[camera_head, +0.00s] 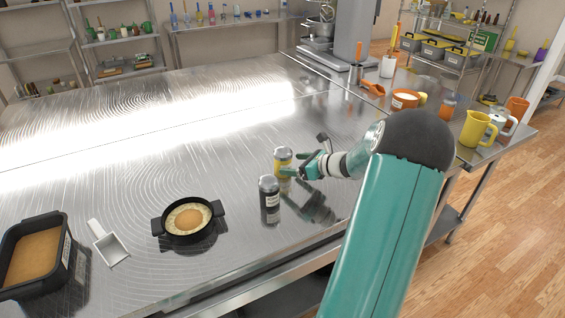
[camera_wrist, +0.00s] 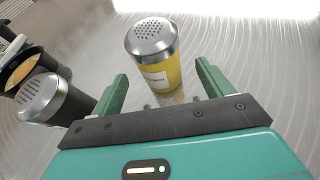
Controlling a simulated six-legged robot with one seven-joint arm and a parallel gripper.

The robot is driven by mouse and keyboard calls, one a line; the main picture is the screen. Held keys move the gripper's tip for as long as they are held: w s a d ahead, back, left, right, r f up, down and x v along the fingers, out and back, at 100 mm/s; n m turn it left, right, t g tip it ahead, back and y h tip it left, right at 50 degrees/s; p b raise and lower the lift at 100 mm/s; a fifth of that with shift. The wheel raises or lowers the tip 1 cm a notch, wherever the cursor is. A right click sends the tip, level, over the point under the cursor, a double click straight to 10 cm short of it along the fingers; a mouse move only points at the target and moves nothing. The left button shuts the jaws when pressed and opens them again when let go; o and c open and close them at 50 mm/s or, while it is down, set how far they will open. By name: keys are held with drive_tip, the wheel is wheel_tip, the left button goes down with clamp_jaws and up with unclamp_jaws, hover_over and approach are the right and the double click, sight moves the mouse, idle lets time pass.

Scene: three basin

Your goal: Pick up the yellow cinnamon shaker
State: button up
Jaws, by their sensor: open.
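The yellow cinnamon shaker (camera_head: 283,160) stands upright on the steel table, with a silver perforated lid and a white label. In the wrist view the shaker (camera_wrist: 158,68) is ahead of the two fingers, roughly centred between them. My gripper (camera_head: 298,172) is open, its green fingers close to the shaker at table level. In the wrist view the gripper (camera_wrist: 160,90) has a finger to each side with nothing clamped between them. I cannot tell from these views whether a finger touches the shaker.
A black shaker (camera_head: 269,197) with a silver lid stands just in front of the yellow one; it is left of my gripper in the wrist view (camera_wrist: 60,103). The table behind is clear.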

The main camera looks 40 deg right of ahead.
sight(290, 154)
drive_tip(key=x, duration=0.5)
drive_tip(key=shift+w, duration=0.1)
drive_tip(key=shift+a, duration=0.1)
drive_tip(key=c, duration=1.1)
drive_tip(key=shift+r, duration=0.1)
drive_tip(key=shift+r, duration=0.5)
wheel_tip(290, 154, up, 3)
drive_tip(key=shift+a+f, duration=0.1)
drive_tip(key=shift+f, duration=0.1)
drive_tip(key=a+r, duration=0.1)
drive_tip(key=s+a+r, duration=0.1)
drive_tip(key=r, duration=0.1)
drive_tip(key=s+a+r, duration=0.1)
drive_tip(key=shift+s+a+r, duration=0.15)
drive_tip(key=shift+a+r, duration=0.1)
drive_tip(key=shift+r, duration=0.1)
drive_tip(key=s+a+r, duration=0.1)
drive_tip(key=a, duration=0.1)
drive_tip(key=s+a+r, duration=0.1)
drive_tip(key=s+a, duration=0.1)
drive_tip(key=a, duration=0.1)
drive_tip(key=s+a+r, duration=0.1)
drive_tip(key=a+r, duration=0.1)
drive_tip(key=shift+s+a+r, duration=0.15)
drive_tip(key=shift+s+a, duration=0.05)
drive_tip(key=shift+s, duration=0.05)
drive_tip(key=shift+s+a+r, duration=0.15)
drive_tip(key=shift+s+a, duration=0.15)
drive_tip(key=shift+a, duration=0.1)
